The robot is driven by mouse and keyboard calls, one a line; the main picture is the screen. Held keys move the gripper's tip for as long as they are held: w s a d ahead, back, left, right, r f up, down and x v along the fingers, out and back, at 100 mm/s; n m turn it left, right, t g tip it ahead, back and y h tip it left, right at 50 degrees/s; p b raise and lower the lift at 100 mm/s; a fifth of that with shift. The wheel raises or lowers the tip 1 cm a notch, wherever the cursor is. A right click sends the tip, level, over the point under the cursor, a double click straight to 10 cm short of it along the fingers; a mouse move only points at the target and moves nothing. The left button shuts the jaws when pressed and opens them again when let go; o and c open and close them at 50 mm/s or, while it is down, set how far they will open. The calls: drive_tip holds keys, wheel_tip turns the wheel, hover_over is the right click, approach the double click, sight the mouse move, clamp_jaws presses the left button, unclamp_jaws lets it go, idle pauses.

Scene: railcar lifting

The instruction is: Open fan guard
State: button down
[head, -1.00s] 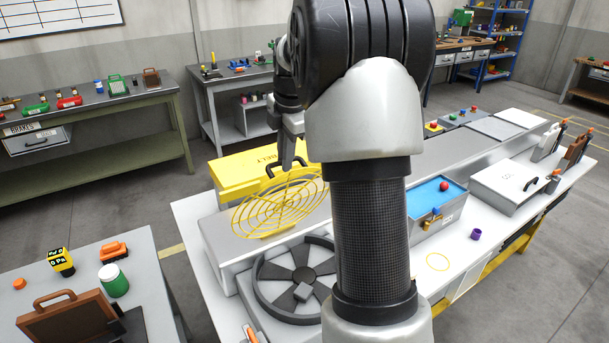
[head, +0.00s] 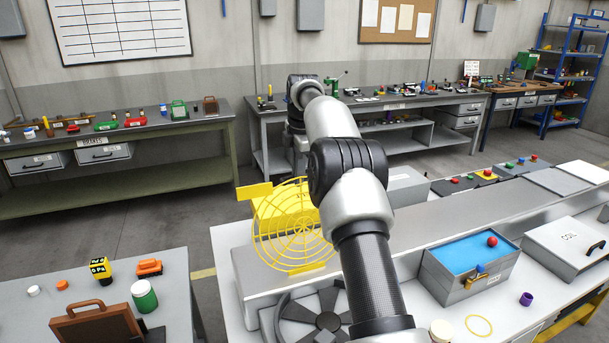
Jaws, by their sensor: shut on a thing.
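The fan guard (head: 293,225) is a round yellow wire grille. It stands steeply raised on its lower edge at the back of the fan housing, swung up off the opening. The dark fan (head: 312,318) below is uncovered, its right part hidden by my arm. My arm reaches over the bench and bends down behind the guard's top. My gripper (head: 301,160) is small and partly hidden there, shut at the guard's upper edge. The black handle and the fingertips do not show clearly.
A yellow box (head: 255,191) sits behind the guard. To the right are a grey box with a blue top (head: 468,265), a lidded grey case (head: 570,250) and a purple cup (head: 526,299). A side table (head: 175,275) with small items stands at the left.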

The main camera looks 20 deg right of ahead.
drive_tip(key=shift+w+a+r, duration=0.1)
drive_tip(key=shift+w+r, duration=0.1)
drive_tip(key=shift+w, duration=0.35)
drive_tip(key=c, duration=1.9)
unclamp_jaws()
drive_tip(key=shift+w+f, duration=0.2)
drive_tip(key=shift+w, duration=0.05)
drive_tip(key=shift+o, duration=0.4)
drive_tip(key=shift+w+f, duration=0.15)
drive_tip(key=shift+w, duration=0.1)
drive_tip(key=shift+s, duration=0.1)
drive_tip(key=shift+r, duration=0.25)
